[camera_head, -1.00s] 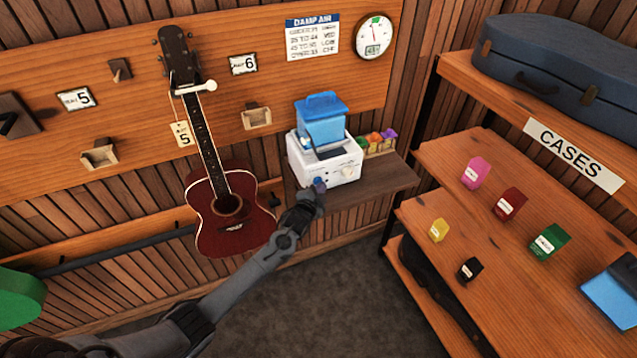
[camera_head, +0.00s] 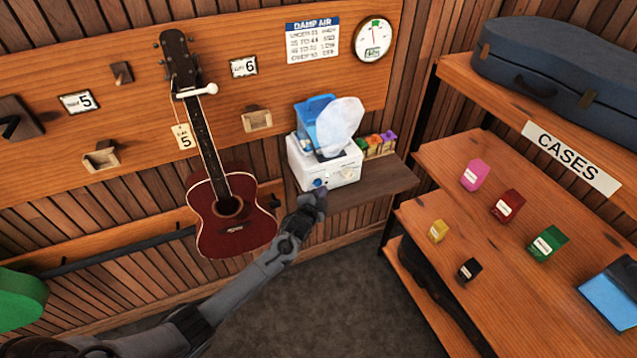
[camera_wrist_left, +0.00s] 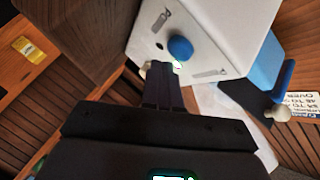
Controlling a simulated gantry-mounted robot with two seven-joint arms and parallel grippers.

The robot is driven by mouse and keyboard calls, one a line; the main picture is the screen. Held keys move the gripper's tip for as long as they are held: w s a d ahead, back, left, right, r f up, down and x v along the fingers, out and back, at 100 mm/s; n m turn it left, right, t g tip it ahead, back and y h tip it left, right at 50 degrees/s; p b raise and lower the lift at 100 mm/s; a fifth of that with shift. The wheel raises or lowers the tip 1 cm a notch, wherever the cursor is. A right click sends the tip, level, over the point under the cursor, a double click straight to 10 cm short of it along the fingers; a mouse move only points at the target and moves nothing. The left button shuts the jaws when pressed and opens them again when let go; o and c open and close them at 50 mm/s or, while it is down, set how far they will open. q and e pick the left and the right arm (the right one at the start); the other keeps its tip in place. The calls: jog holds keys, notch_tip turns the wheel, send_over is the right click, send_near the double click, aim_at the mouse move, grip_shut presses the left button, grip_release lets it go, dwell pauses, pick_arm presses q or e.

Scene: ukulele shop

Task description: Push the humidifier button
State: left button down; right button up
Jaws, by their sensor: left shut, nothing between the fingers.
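The humidifier (camera_head: 340,170) is a white box with a blue tank (camera_head: 313,112) on top, standing on a small wooden wall shelf. A white plume of mist (camera_head: 340,122) rises from its top. Its round blue button (camera_head: 319,183) is on the front face; in the left wrist view the button (camera_wrist_left: 180,49) shows large, just beyond my fingertips. My left gripper (camera_head: 318,193) is shut and empty, just in front of and below the button. In the left wrist view its fingertips (camera_wrist_left: 162,68) look a little apart from the button. My right gripper is not in view.
A red ukulele (camera_head: 233,215) hangs on the wall left of the humidifier. Small coloured packets (camera_head: 375,144) stand right of it on the shelf (camera_head: 385,178). A wooden case rack (camera_head: 460,215) with small boxes stands at the right.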

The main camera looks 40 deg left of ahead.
pick_arm(q)
jog(key=shift+s+d, duration=0.1)
jog(key=shift+d, duration=0.05)
jog(key=shift+s+d+r+p, duration=0.15)
jog(key=shift+s+d+p, duration=0.15)
jog(key=shift+d+p, duration=0.4)
jog(key=d, duration=0.1)
jog(key=s+d+p, duration=0.2)
jog(key=d, duration=0.1)
jog(key=shift+f, duration=0.2)
